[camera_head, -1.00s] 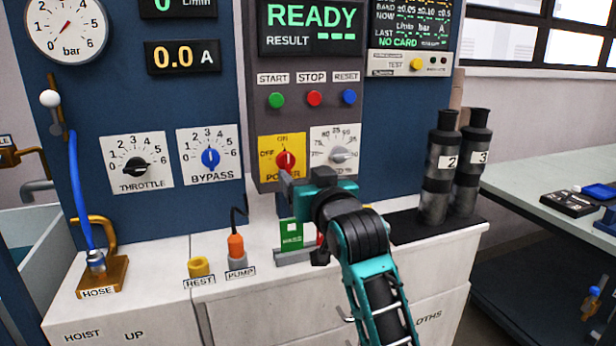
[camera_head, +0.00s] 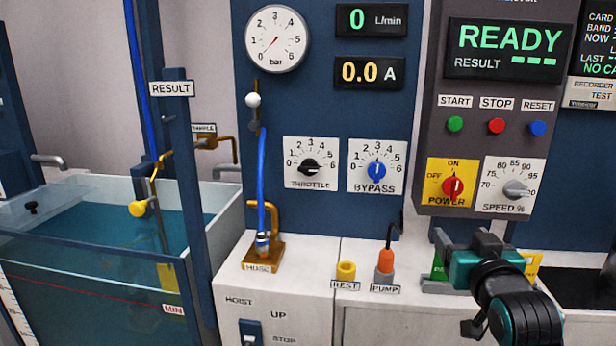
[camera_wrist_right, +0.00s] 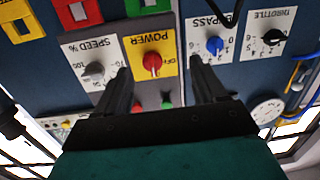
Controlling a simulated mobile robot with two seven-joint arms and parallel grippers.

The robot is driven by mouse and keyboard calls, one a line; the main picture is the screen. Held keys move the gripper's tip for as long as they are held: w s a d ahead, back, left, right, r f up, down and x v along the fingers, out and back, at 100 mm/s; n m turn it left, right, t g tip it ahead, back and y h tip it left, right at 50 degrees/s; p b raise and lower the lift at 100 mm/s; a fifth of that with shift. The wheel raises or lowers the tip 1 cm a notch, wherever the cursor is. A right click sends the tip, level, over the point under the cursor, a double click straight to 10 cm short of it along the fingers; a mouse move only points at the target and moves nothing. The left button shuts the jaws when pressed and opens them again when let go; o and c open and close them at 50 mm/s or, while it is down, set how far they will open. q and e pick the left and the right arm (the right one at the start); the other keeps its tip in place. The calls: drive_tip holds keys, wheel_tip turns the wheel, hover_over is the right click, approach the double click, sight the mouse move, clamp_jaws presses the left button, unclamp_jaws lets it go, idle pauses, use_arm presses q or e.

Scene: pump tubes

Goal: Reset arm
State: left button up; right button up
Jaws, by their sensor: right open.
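My right gripper (camera_head: 441,238) is at the lower right of the head view, below and in front of the red POWER knob (camera_head: 452,188) and apart from it. The knob's pointer stands up towards ON. In the right wrist view, which looks at the panel upside down, the right gripper (camera_wrist_right: 162,85) has its two dark fingers spread with nothing between them. The POWER knob (camera_wrist_right: 152,63) appears in the gap beyond them. My left gripper is in neither view.
The grey SPEED dial (camera_head: 515,188) and blue BYPASS dial (camera_head: 377,171) flank the POWER knob. The cabinet top holds the REST holder (camera_head: 346,271), the orange PUMP plug (camera_head: 385,261) and the brass HOSE fitting (camera_head: 264,250). A water tank (camera_head: 90,200) stands left.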

use_arm(q)
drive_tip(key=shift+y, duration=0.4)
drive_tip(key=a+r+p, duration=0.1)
drive_tip(key=p, duration=0.1)
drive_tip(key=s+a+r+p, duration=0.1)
drive_tip(key=p, duration=0.2)
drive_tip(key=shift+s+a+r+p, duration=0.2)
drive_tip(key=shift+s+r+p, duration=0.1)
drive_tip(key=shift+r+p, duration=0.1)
use_arm(e)
drive_tip(key=s+a+f+n+g+y, duration=0.2)
drive_tip(key=s+a+f, duration=0.3)
drive_tip(key=s+f, duration=0.6)
drive_tip(key=s+a+f+n+g+y, duration=0.2)
drive_tip(key=s+a+f+g, duration=0.2)
drive_tip(key=s+f, duration=0.7)
wheel_tip(320, 180, down, 5)
drive_tip(key=shift+s+a+r+y, duration=0.2)
drive_tip(key=shift+a+y, duration=0.1)
drive_tip(key=shift+a, duration=0.85)
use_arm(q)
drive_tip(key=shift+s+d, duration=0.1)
